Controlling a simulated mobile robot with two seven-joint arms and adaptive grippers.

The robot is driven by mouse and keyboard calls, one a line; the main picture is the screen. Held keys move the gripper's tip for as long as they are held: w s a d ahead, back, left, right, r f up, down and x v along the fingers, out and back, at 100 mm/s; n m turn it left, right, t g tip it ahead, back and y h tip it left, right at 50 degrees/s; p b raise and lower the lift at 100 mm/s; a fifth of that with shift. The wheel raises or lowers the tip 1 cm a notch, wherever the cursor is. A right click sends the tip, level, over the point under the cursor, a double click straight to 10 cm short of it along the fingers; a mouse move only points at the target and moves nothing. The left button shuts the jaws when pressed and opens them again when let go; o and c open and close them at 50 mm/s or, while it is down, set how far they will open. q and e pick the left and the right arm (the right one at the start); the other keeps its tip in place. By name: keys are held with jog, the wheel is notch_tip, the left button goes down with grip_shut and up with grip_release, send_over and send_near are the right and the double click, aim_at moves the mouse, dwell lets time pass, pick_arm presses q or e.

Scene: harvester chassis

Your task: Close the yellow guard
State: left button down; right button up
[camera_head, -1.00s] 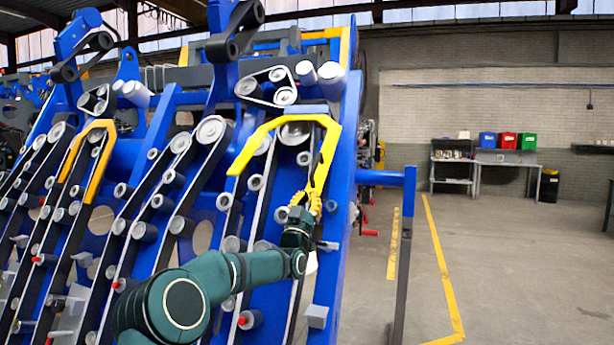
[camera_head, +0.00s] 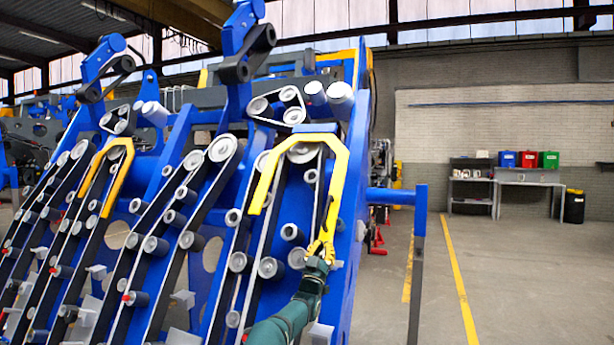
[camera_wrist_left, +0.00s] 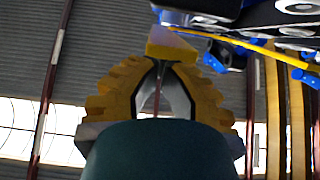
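The yellow guard (camera_head: 345,163) is a bent bar arching over the upper rollers of the rightmost belt row in the head view. Its left leg hangs beside the belt, and its longer right leg runs down to my left gripper (camera_head: 322,248). In the left wrist view, my left gripper's yellow ribbed fingers (camera_wrist_left: 160,68) come together at the tips on a yellow bar end, the guard (camera_wrist_left: 170,43). My gripper looks shut on the lower end of the right leg. My right gripper is not in view.
The blue machine frame (camera_head: 352,130) with belts and rollers fills the left and middle. A second orange-yellow guard (camera_head: 118,180) sits over the belt row to the left. A blue-topped post (camera_head: 420,210) stands at right, with open floor beyond it.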

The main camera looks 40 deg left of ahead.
pick_arm(q)
jog(key=shift+w+a+f, duration=0.2)
jog(key=shift+w+f, duration=0.6)
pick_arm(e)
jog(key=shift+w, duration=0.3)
